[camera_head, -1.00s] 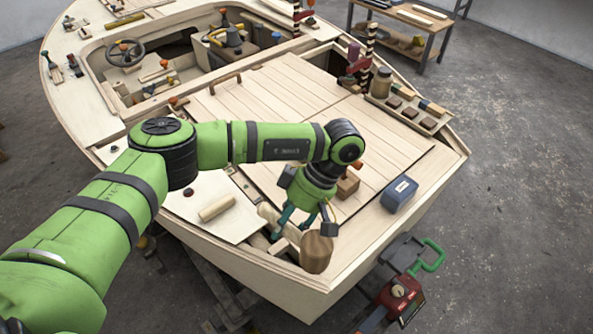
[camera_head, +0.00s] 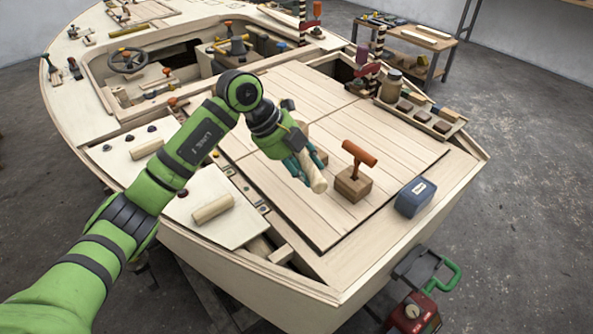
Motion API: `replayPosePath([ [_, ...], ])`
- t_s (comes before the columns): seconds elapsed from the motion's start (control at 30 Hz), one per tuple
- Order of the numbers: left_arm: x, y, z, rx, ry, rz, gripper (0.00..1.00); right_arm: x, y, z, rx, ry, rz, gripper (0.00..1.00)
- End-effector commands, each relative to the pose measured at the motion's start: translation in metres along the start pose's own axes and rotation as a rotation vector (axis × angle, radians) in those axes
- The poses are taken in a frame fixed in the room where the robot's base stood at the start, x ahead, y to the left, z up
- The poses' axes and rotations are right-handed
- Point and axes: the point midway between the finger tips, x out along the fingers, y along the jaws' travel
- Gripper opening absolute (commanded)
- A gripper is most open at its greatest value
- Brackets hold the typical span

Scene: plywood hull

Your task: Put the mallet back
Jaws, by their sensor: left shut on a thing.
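My left gripper (camera_head: 306,168) is shut on the mallet and holds it above the plank hatch. The mallet's pale wooden handle (camera_head: 317,182) sticks out past the fingers, its end toward the lower right. A brown wooden shape shows partly behind the wrist; I cannot tell for sure whether it is the mallet's head. My right gripper is not in view.
A wooden block (camera_head: 353,184) with an orange-handled tool (camera_head: 359,153) stands on the hatch (camera_head: 290,205), right of the gripper. A blue box (camera_head: 415,197) sits near the right edge. A pale cylinder (camera_head: 212,209) lies on the left panel. A rack (camera_head: 420,118) holds several blocks and a jar.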

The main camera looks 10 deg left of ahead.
Motion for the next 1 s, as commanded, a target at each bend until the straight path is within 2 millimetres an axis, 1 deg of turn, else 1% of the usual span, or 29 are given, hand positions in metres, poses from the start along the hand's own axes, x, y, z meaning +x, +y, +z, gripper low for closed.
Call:
replayPosePath([
  [0.03, 0.001, 0.003, 0.007, -0.072, -0.048, -0.017, 0.00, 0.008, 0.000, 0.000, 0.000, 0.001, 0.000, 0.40],
  [0.1, -0.001, 0.006, 0.015, -0.162, -0.103, -0.028, 0.00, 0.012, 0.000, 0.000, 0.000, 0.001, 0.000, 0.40],
  [0.2, -0.003, 0.009, 0.023, -0.249, -0.154, -0.039, 0.00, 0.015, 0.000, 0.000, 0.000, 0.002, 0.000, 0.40],
  [0.3, -0.004, 0.010, 0.026, -0.290, -0.176, -0.043, 0.00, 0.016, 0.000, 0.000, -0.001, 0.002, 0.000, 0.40],
  [0.47, 0.001, 0.014, 0.028, -0.298, -0.180, -0.043, 0.00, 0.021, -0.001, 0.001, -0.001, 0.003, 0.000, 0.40],
  [0.73, 0.024, 0.027, 0.030, -0.297, -0.177, -0.042, 0.00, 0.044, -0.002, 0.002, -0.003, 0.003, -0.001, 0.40],
  [0.77, 0.024, 0.027, 0.030, -0.297, -0.177, -0.042, 0.00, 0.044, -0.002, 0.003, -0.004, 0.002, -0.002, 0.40],
  [0.87, 0.030, 0.031, 0.031, -0.297, -0.177, -0.042, 0.00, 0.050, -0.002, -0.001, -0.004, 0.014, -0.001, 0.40],
  [1.0, 0.039, 0.036, 0.032, -0.297, -0.177, -0.042, 0.00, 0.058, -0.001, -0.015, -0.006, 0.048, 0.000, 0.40],
])
